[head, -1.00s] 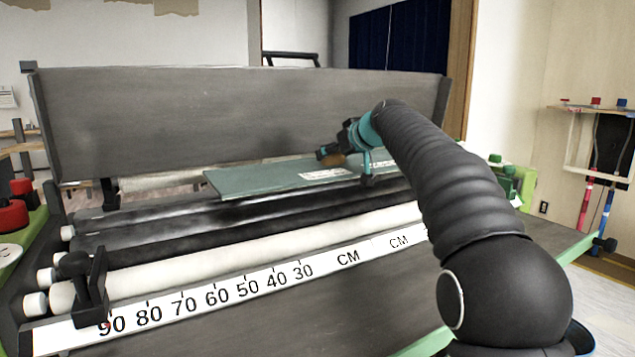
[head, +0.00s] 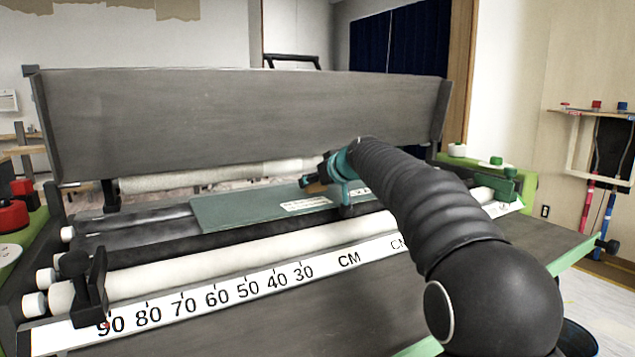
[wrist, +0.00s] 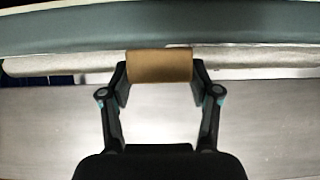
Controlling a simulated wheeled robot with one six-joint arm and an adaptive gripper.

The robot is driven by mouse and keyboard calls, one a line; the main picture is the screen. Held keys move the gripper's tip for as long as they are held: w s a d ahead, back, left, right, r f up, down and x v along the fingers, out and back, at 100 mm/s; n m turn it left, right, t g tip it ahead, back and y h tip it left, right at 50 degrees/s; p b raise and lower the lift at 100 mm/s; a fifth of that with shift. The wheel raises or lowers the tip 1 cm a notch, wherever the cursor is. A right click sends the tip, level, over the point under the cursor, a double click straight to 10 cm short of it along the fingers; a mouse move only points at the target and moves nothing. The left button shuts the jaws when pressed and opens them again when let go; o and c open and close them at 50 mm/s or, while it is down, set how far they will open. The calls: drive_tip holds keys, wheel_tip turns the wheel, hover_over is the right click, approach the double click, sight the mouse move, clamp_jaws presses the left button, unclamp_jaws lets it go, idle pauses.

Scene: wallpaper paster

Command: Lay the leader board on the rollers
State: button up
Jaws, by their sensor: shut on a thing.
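The leader board (head: 235,210) is a flat grey-green board with white labels. In the head view it lies across the view above the dark rollers (head: 150,246), close over them; I cannot tell if it touches. In the wrist view the grip sits between both fingers (wrist: 160,68), and the board (wrist: 160,30) spans the top. The board's right part is hidden behind my arm.
A white roller (head: 210,266) and a white ruler strip (head: 215,298) run along the front. A black clamp (head: 92,290) stands at the left end. A tall grey panel (head: 240,125) rises behind. Green-and-white knobs (head: 497,161) are at the right end.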

drive_tip(key=shift+f, duration=0.1)
drive_tip(key=o, duration=1.4)
drive_tip(key=shift+c, duration=0.2)
drive_tip(key=shift+r, duration=0.2)
drive_tip(key=b+v, duration=0.1)
drive_tip(key=v, duration=1.1)
drive_tip(key=shift+b, duration=0.4)
